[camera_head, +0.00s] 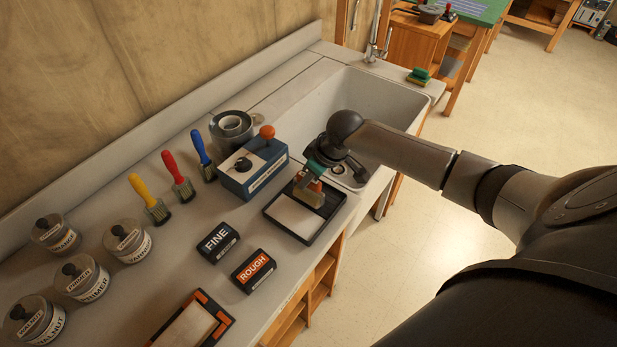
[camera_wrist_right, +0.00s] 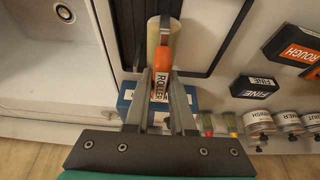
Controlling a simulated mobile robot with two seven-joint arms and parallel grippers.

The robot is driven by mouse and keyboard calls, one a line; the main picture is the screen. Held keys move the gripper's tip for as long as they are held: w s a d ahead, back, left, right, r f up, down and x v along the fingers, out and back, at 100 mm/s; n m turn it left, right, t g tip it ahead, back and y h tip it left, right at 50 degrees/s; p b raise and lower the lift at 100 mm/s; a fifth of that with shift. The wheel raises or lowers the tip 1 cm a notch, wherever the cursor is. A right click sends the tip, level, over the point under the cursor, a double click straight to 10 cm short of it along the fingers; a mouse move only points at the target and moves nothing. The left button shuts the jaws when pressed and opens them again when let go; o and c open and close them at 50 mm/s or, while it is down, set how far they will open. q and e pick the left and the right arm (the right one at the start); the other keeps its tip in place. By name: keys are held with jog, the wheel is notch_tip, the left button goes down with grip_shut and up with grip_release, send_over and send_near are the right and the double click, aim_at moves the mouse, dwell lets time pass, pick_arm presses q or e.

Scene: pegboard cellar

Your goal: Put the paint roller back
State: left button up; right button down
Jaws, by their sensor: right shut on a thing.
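The paint roller has a cream roller and an orange handle with a "ROLLER" label. It shows in the wrist view (camera_wrist_right: 160,84), where my right gripper (camera_wrist_right: 160,98) is shut on its handle. In the head view my right gripper (camera_head: 316,178) comes in from the right, over the far end of a black paint tray (camera_head: 283,234) with a pale inside. The cream roller (camera_head: 309,195) is at that end; I cannot tell whether it touches the tray. A blue box (camera_head: 239,184) stands just left of the tray. My left gripper is not in view.
A sink (camera_head: 375,95) lies behind the tray. An orange-cornered frame (camera_head: 190,324) lies near the front edge.

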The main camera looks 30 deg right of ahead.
jog(key=shift+f, duration=0.15)
jog(key=c, duration=0.8)
grip_release()
jog(key=shift+o, duration=0.2)
jog(key=p+v, duration=0.1)
jog(key=v, duration=1.1)
jog(key=shift+r+p, duration=0.2)
jog(key=shift+p, duration=0.1)
